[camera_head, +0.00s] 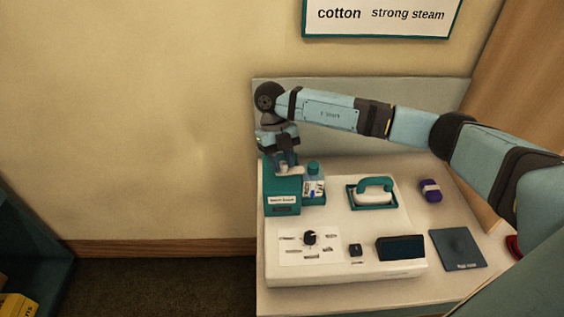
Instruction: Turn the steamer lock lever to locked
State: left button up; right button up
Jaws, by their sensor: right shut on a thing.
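The steamer (408,271) is a white unit on a pale table, with a teal box (282,187) at its back left corner. The box carries a small white label too blurred to read surely. My right gripper (288,170) points down at the top of this box and is shut on a small part there, which appears to be the lock lever. The fingers hide most of it, so its angle cannot be told. My left gripper is not in view.
A black dial (310,238), a small black knob (355,250) and a dark panel (400,248) sit on the steamer's front. A teal-handled iron (374,194), a teal-capped bottle (313,184), a purple roll (430,190) and a dark pad (458,249) are nearby. A wall stands behind.

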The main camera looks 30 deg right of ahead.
dwell(0.4)
jog(key=o, duration=0.9)
jog(key=shift+r, duration=0.1)
jog(key=b+v, duration=0.1)
jog(key=v, duration=1.2)
jog(key=shift+r, duration=0.35)
jog(key=shift+f, duration=0.1)
